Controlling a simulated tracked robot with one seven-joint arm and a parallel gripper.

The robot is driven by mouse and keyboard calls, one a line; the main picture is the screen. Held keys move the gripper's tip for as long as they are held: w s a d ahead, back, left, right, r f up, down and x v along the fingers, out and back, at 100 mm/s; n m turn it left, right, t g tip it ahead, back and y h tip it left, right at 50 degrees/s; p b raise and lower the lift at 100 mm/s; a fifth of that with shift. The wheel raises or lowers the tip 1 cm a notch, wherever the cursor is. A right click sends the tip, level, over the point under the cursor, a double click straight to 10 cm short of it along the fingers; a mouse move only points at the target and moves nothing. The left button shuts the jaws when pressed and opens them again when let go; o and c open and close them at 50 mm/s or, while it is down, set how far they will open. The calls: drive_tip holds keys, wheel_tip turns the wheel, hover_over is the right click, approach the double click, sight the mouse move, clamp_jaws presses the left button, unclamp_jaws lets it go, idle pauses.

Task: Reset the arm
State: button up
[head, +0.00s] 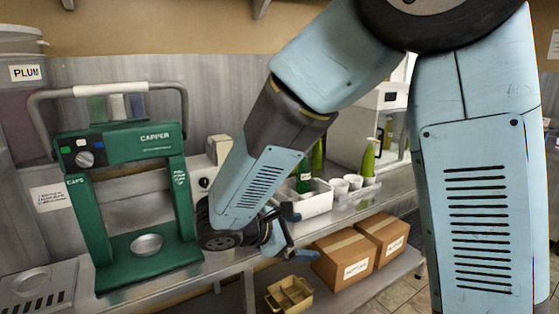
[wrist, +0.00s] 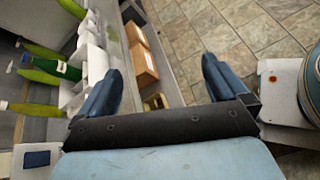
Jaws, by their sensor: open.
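My arm reaches down across the head view, in front of the counter. My gripper (head: 284,236) is beside the counter's front edge, above the lower shelf. In the wrist view my gripper (wrist: 162,72) is open, with its two blue fingers well apart. Nothing is between the fingers; the lower shelf and tiled floor show beyond them. My forearm hides part of the counter behind it in the head view.
A green capper (head: 147,268) stands on the counter at left. A white bin (head: 316,204) with a green bottle and several white cups are right of my forearm. Cardboard boxes (head: 345,258) and a yellowish divided crate (head: 290,297) sit below. Tiled floor (wrist: 222,32) is open.

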drive_tip(key=s+d+r+m+y, duration=0.5)
drive_tip(key=s+d+r+m, duration=0.1)
drive_tip(key=d+m, duration=0.3)
drive_tip(key=s+d+r+m+g+y, duration=0.1)
drive_tip(key=s+d+r+m+y, duration=0.4)
drive_tip(key=d+m, duration=0.5)
drive_tip(key=shift+s+r+y, duration=0.3)
drive_tip(key=shift+s+r, duration=0.3)
drive_tip(key=shift+r, duration=0.3)
